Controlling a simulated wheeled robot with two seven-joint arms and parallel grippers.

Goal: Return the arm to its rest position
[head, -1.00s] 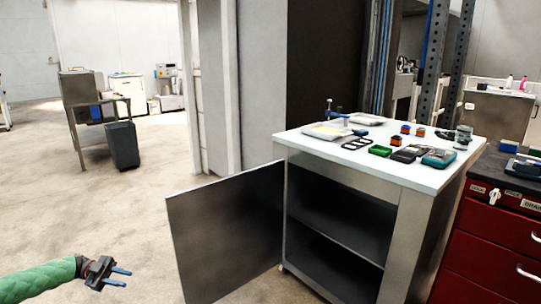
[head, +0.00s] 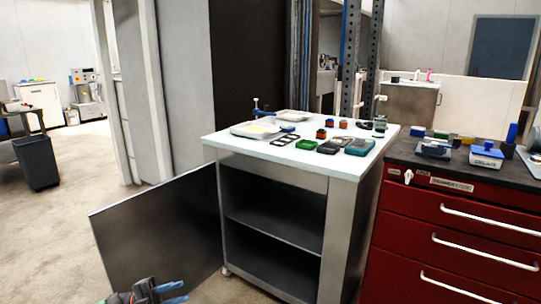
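My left gripper (head: 174,293) shows at the bottom edge of the head view, left of centre. Its two blue fingers are apart with nothing between them. Most of its arm is below the picture. The gripper shows in front of the lower part of a grey cabinet door (head: 150,232); I cannot tell how far apart they are. My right gripper is not in view.
The door stands swung open from a white-topped cabinet (head: 345,172) with empty shelves. Small tools and trays lie on its top. A red drawer cabinet (head: 455,240) stands at the right. Free floor (head: 65,210) lies at the left.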

